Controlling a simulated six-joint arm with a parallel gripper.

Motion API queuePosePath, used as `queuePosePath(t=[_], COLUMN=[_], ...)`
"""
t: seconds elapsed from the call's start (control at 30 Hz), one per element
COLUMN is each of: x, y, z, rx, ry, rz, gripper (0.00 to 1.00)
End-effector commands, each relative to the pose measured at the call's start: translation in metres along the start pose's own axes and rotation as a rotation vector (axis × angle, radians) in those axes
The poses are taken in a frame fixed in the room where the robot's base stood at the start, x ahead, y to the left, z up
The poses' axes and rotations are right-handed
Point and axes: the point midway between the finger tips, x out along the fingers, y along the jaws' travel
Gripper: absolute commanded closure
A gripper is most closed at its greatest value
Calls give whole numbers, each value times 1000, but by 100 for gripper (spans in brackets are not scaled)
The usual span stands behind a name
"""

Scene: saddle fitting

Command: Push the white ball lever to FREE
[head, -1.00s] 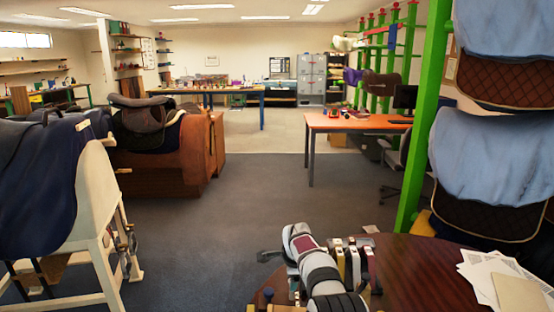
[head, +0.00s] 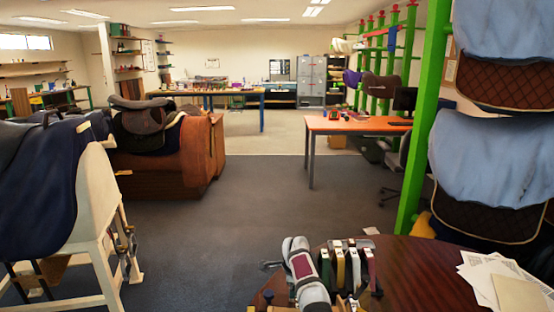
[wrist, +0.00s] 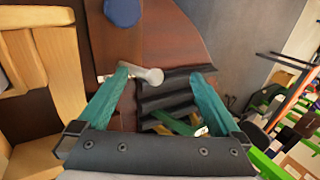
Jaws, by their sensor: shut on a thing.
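In the wrist view, the white ball lever (wrist: 154,76) shows between my fingers, close to the left one. Its short stem runs left behind or against the left teal fingertip; I cannot tell if they touch. My gripper (wrist: 160,77) has its two teal fingers well apart, on either side of a black ribbed piece (wrist: 172,92) that fills much of the gap. The jaws appear closed on this piece, though the contact is not clear. No FREE mark can be read. In the head view my arm hides the lever and the fingertips cannot be made out.
A blue knob (wrist: 122,11) stands on the brown wood beyond the fingers. Pale wooden blocks (wrist: 50,55) lie at the left of the wrist view. In the head view, a row of upright coloured slabs (head: 350,264) stands beside my arm, and papers (head: 490,278) lie on the table.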

Motion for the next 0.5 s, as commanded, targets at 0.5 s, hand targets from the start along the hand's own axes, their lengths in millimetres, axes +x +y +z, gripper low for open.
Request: queuePosePath(t=[0.5], x=[4], y=[21], z=[1], rx=[-11], ry=[2], rz=[7], gripper=[10])
